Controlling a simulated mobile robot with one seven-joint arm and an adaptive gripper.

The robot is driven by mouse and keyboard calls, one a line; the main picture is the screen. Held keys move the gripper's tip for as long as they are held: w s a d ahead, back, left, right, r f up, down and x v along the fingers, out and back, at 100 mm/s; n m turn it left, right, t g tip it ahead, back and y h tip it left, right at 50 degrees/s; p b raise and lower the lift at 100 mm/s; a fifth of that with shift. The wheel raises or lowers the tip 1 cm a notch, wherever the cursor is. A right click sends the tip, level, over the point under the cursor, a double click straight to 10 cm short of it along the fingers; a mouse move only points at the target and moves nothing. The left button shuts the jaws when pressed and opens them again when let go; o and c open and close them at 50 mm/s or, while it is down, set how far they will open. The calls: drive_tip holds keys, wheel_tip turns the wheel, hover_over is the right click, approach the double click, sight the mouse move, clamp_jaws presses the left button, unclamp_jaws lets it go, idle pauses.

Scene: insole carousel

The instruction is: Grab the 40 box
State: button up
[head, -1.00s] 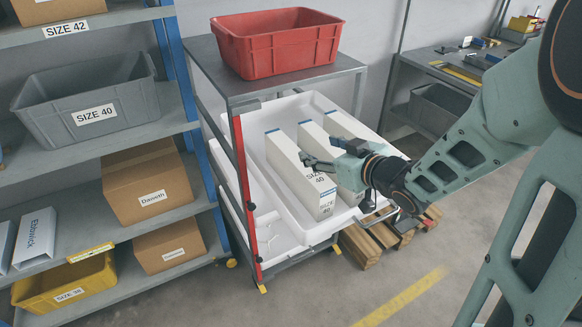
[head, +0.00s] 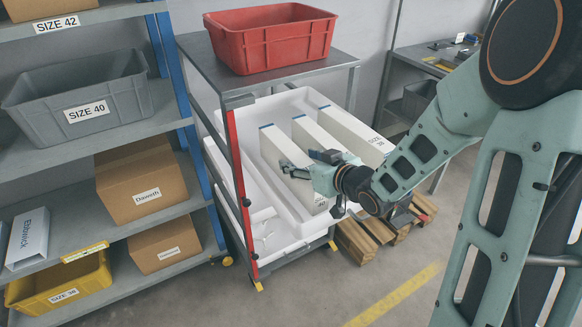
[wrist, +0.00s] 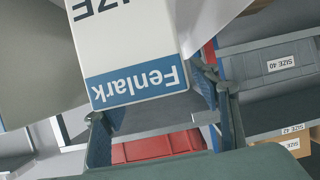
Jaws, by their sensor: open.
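Three long white boxes with blue ends lie side by side in a white tray (head: 213,158) on the cart. The leftmost is the 40 box (head: 274,147); the end of its size label shows below my gripper. The middle box (head: 304,132) is partly hidden by my gripper. The right box (head: 352,128) reads SIZE 38. My gripper (head: 301,163) is open over the near part of the 40 box. In the wrist view, a white box with a blue Fenlark label (wrist: 138,82) appears upside down by the open fingers (wrist: 165,122); contact cannot be told.
A red bin (head: 270,45) stands on the cart top above the tray. Shelves on the left hold a grey SIZE 40 bin (head: 40,112), cardboard boxes and a yellow bin (head: 85,275). A pallet (head: 372,240) lies on the floor behind my arm.

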drive_tip(key=shift+x, duration=1.25)
drive_tip(key=c, duration=1.4)
